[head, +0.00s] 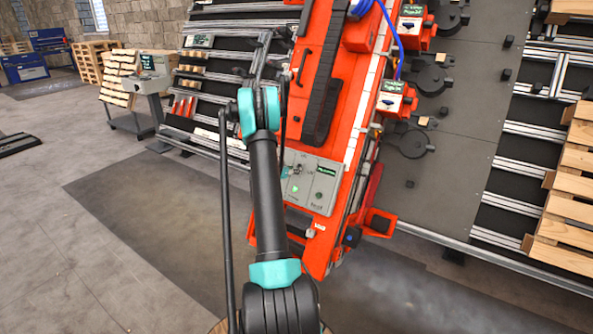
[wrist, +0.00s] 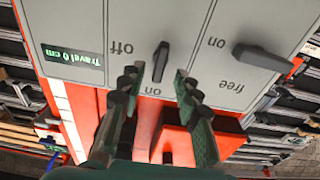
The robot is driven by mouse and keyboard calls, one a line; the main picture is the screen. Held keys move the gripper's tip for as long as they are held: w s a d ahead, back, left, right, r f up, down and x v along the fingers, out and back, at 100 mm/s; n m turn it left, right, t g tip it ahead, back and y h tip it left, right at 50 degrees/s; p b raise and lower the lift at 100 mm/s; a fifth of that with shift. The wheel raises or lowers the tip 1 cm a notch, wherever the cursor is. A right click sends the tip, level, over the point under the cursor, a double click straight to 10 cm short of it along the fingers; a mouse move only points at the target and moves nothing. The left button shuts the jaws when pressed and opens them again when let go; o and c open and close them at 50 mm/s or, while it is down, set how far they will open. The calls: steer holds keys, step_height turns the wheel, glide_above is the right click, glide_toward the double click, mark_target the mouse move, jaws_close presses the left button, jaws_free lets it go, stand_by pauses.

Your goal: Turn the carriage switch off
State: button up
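A grey control panel (wrist: 185,22) fills the top of the wrist view, its lettering upside down. A narrow dark switch handle (wrist: 160,62) stands between an "off" label to its left and an "on" label below; it is nearly upright in the picture, its lower end toward "on". No carriage name is readable. My gripper (wrist: 157,78) is open, one finger on each side of this handle; I cannot tell whether either touches it. In the head view the panel (head: 325,188) sits on the orange gantry, and my arm hides its left part and most of the gripper.
A second, larger lever (wrist: 262,57) is to the right, beside "on" and "free" labels. A green display (wrist: 73,55) reads "Travel 0 cm". The orange gantry (head: 343,95) surrounds the panel. Wooden pallets (head: 575,190) are at the far right; open floor (head: 70,255) lies left.

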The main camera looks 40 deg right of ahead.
steer(key=shift+x, duration=1.7)
jaws_close()
